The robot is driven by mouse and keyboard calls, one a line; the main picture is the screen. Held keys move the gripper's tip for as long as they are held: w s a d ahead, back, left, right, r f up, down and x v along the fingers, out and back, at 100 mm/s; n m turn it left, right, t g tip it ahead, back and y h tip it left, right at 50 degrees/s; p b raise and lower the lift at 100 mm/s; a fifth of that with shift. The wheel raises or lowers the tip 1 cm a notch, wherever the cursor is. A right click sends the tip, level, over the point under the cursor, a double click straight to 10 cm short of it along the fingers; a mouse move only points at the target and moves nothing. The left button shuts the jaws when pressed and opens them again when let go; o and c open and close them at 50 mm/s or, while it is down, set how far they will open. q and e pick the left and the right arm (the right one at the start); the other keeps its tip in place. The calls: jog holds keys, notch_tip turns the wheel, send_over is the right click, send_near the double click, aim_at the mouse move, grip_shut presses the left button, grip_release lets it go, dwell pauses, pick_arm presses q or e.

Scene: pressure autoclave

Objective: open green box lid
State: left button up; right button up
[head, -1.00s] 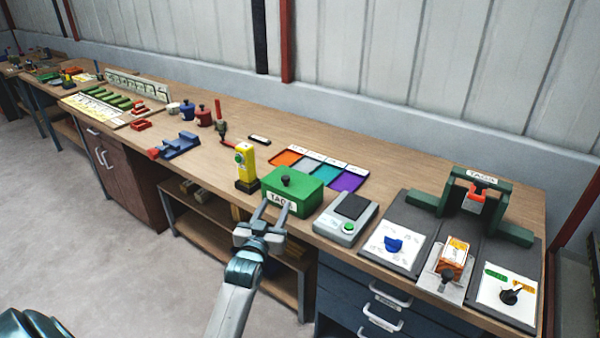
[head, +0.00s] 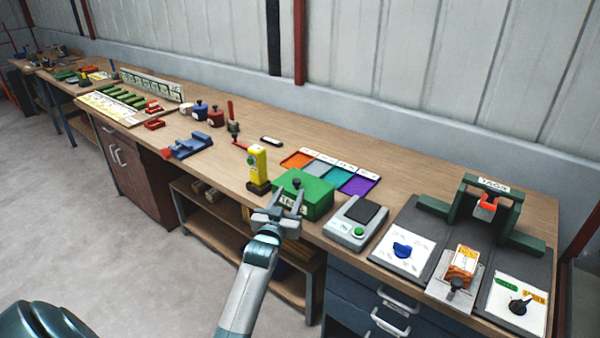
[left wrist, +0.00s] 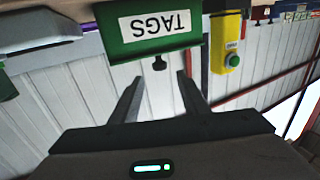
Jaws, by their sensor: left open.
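The green box (head: 317,203) stands near the front edge of the workbench, with its lid shut and a black knob (head: 297,183) on top. Its front bears a white TAGS label, partly hidden by my gripper in the head view. My left gripper (head: 288,196) is open and empty, in front of the box with its fingers pointing at it. In the left wrist view the scene is upside down. There the green box (left wrist: 150,45) and its knob (left wrist: 160,63) show beyond the two parted fingers (left wrist: 158,82). The knob is not between them. My right gripper is not in view.
A yellow post with a green button (head: 257,170) stands just left of the box. A scale (head: 355,222) is close on its right, and coloured trays (head: 330,172) lie behind it. The bench behind the trays is clear.

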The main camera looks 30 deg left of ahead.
pick_arm(q)
jog(key=p, duration=0.2)
send_near(300, 173)
jog(key=w+r, duration=0.2)
jog(key=w, duration=0.1)
jog(key=w+r, duration=0.1)
jog(key=w, duration=0.1)
jog(key=shift+w+a+r, duration=0.15)
jog(key=shift+w+a, duration=0.05)
grip_shut()
